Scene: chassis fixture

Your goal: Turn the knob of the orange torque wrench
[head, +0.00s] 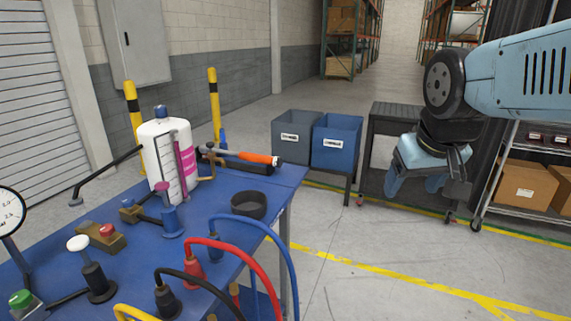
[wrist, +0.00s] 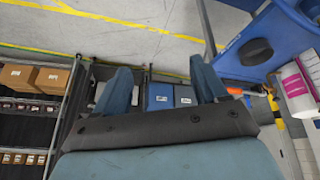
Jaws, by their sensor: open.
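The torque wrench (head: 258,158) lies near the far edge of the blue table, with its orange handle pointing right. The knob is too small to make out clearly. My gripper (head: 415,188) hangs in the air well to the right of the table, apart from the wrench. Its two blue fingers (wrist: 160,78) are spread wide with nothing between them.
Shelved boxes (head: 527,186) are at right.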

